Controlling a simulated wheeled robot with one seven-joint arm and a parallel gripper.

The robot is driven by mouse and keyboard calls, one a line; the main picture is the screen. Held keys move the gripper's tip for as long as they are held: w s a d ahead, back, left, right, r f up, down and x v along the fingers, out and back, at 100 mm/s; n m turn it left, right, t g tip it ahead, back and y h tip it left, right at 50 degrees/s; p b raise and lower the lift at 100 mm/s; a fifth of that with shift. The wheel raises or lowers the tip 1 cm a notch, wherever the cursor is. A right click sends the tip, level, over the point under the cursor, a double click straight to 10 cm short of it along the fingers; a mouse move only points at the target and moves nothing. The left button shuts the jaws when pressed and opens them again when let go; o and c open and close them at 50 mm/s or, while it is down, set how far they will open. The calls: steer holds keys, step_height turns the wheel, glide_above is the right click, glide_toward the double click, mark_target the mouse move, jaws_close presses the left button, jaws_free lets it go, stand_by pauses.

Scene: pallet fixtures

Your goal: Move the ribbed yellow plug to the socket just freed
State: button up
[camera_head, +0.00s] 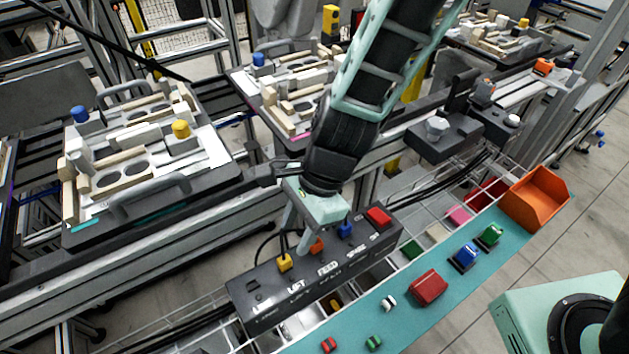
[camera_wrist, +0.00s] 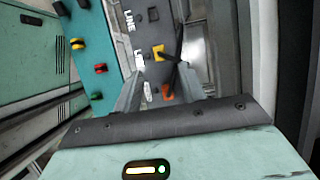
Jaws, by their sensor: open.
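A yellow plug (camera_head: 284,262) sits in the black socket box (camera_head: 330,278), at the position beside the LIFT label. Its ribbing is too small to make out. It also shows in the wrist view (camera_wrist: 158,52). An empty dark socket (camera_head: 253,285) lies at the box's left end, by the LINE label, and shows above the yellow plug in the wrist view (camera_wrist: 153,14). My gripper (camera_head: 294,243) is open and empty above the box, close to the yellow and orange plugs. In the wrist view its fingers (camera_wrist: 160,74) stand apart, pointing toward these plugs.
Orange (camera_head: 316,246), blue (camera_head: 345,230) and red (camera_head: 378,216) plugs stand farther along the box. Dark cables rise behind it. A teal shelf (camera_head: 400,325) in front carries a red block (camera_head: 428,287) and small parts. An orange bin (camera_head: 535,198) stands at its far end.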

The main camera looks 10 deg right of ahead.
steer(key=p+v, duration=0.1)
steer(key=v, duration=0.9)
steer(key=shift+r+p, duration=0.15)
steer(key=shift+p, duration=0.15)
steer(key=s+d+r+n+t+h, duration=0.1)
steer(key=s+d+r+n, duration=0.3)
steer(key=n, duration=0.6)
steer(key=s+d+r+n+t+h+p, duration=0.1)
steer(key=s+d+r+n+h, duration=0.1)
steer(key=s+d+r+n, duration=0.2)
steer(key=s+d+n, duration=0.1)
steer(key=s+n, duration=0.2)
steer(key=n, duration=0.3)
steer(key=shift+d+n+h, duration=0.3)
steer(key=shift+d, duration=0.1)
